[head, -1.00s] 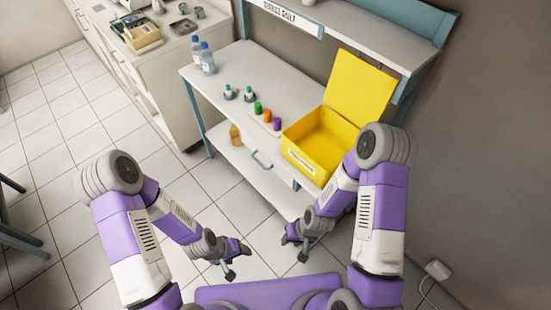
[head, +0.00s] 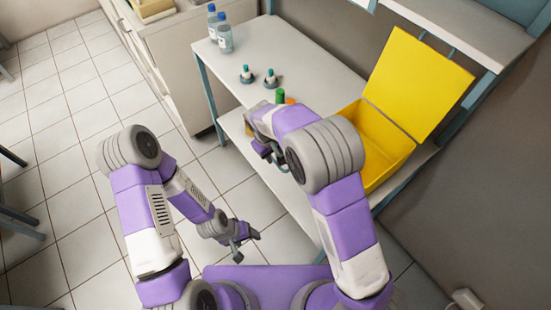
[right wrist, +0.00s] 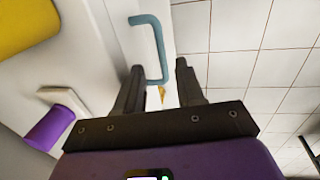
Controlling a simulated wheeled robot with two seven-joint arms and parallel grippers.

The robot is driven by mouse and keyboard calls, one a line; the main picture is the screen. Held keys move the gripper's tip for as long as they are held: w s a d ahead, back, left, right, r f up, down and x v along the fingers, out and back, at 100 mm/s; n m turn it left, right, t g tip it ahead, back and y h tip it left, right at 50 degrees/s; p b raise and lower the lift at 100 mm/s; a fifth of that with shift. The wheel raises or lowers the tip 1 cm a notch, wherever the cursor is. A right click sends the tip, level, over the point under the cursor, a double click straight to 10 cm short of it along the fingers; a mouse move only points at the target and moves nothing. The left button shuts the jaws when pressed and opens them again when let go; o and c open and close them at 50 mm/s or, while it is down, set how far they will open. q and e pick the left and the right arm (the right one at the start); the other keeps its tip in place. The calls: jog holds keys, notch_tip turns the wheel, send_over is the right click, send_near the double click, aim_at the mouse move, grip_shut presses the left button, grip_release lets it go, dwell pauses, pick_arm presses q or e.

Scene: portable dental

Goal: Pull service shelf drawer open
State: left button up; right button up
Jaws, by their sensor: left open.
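The service shelf (head: 305,70) is a white unit with teal legs. Its white drawer front (right wrist: 128,42) carries a teal bar handle (right wrist: 157,35) in the right wrist view. My right gripper (right wrist: 161,68) is open, its two fingers pointing at the handle. One end of the handle lies between the fingertips, and no grip shows. In the head view my right gripper (head: 268,152) is at the shelf's front, where my arm hides most of the drawer. My left gripper (head: 240,238) is open and empty, low over the floor, away from the shelf.
An open yellow box (head: 378,135) stands on the shelf top at the right. Two bottles (head: 219,30), small dark-based containers (head: 258,76) and a green-capped bottle (head: 280,96) stand there too. A purple bottle (right wrist: 48,128) shows in the wrist view.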

aim_at(276, 163)
jog(key=f, duration=0.3)
jog(key=f+b, duration=0.1)
jog(key=shift+w+d+f, duration=0.1)
jog(key=shift+d+f, duration=0.1)
jog(key=shift+d, duration=0.1)
jog(key=shift+c, duration=0.5)
grip_shut()
